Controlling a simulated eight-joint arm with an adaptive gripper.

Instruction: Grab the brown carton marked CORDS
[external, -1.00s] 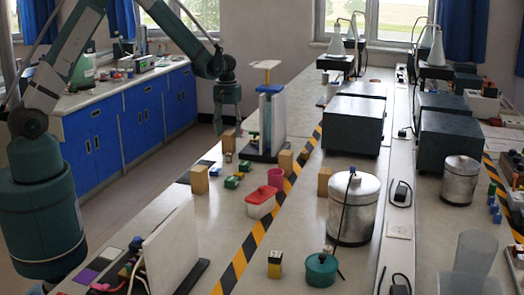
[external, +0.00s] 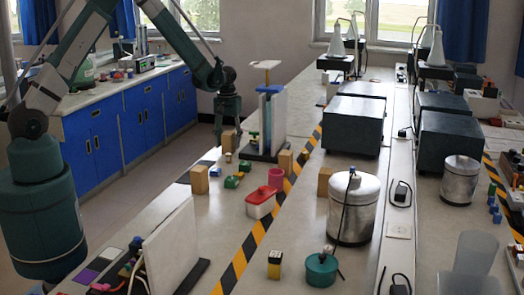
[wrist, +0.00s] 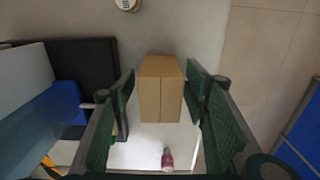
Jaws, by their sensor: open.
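A brown carton (external: 228,142) stands on the bench beside the tall white panel in the external view. In the wrist view the brown carton (wrist: 161,92) lies between my two green fingers, with a gap on each side. I cannot read any marking on it, so CORDS is not confirmed. My gripper (external: 228,131) is open, pointing down over this carton, and its fingers hide part of it in the external view. Other brown blocks stand nearby, at left (external: 199,179), at centre (external: 285,162) and at right (external: 325,181).
The white panel on a dark base (external: 263,156) stands close to the right of my gripper. Green blocks (external: 233,181), a red-lidded box (external: 261,202) and a pink cup (external: 276,178) sit nearer the camera. A small pinkish bottle (wrist: 167,160) shows near the carton. The bench edge is on the left.

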